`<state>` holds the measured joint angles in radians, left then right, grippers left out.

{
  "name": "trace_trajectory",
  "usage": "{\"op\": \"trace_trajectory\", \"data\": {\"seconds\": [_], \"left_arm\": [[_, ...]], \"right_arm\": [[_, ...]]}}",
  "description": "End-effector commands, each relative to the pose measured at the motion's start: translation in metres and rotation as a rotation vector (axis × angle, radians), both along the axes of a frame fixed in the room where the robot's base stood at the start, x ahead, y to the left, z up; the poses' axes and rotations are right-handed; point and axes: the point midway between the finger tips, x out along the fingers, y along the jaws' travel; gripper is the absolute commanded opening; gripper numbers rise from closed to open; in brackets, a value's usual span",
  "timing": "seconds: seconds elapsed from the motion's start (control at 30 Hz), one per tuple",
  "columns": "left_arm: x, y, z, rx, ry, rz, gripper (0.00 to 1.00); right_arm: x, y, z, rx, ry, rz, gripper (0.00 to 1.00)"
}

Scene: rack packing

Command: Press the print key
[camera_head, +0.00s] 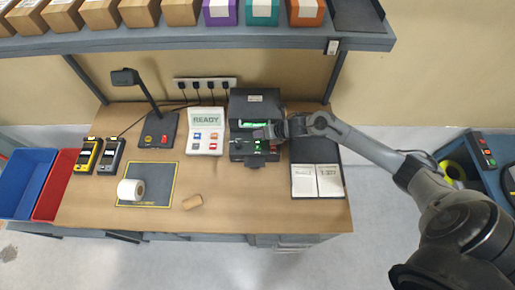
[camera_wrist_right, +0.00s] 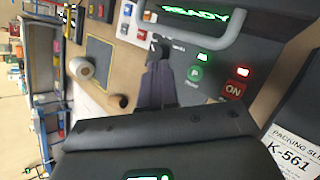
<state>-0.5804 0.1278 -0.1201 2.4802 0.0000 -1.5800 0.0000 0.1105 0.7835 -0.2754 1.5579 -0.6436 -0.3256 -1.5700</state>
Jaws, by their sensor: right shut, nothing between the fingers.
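The black printer (camera_head: 255,105) stands at the back of the table, with a green lit display (camera_wrist_right: 195,14) reading READY. Its front panel carries a green lit key (camera_wrist_right: 195,74) with a small unreadable label and a red key (camera_wrist_right: 236,90) marked ON. My right gripper (camera_head: 270,132) is shut and empty over the printer's front. In the right wrist view its closed fingers (camera_wrist_right: 158,52) point at the panel, left of the green key; contact cannot be told. A white console (camera_head: 206,148) with a READY screen and several coloured keys stands left of the printer. My left gripper is not in view.
A white roll (camera_head: 131,190) lies on a dark mat (camera_head: 163,171); a brown tube (camera_head: 192,202) lies beside it. A clipboard with papers (camera_head: 317,181) is right of the printer. A shelf with boxes (camera_head: 180,42) hangs above.

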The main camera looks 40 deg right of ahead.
Motion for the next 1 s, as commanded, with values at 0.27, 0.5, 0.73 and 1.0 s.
{"op": "trace_trajectory", "data": {"seconds": [0.27,0.5,0.73,1.0], "left_arm": [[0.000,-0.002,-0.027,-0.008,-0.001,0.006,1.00],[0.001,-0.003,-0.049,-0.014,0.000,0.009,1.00],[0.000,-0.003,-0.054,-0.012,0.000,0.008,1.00],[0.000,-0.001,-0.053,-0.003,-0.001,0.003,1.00]], "right_arm": [[0.000,0.000,-0.038,0.001,0.001,-0.001,0.00],[0.000,-0.001,-0.063,-0.001,0.000,-0.001,0.00],[0.000,0.000,-0.069,-0.001,0.000,-0.001,0.00],[0.000,0.000,-0.068,0.000,0.000,0.000,0.00]]}}
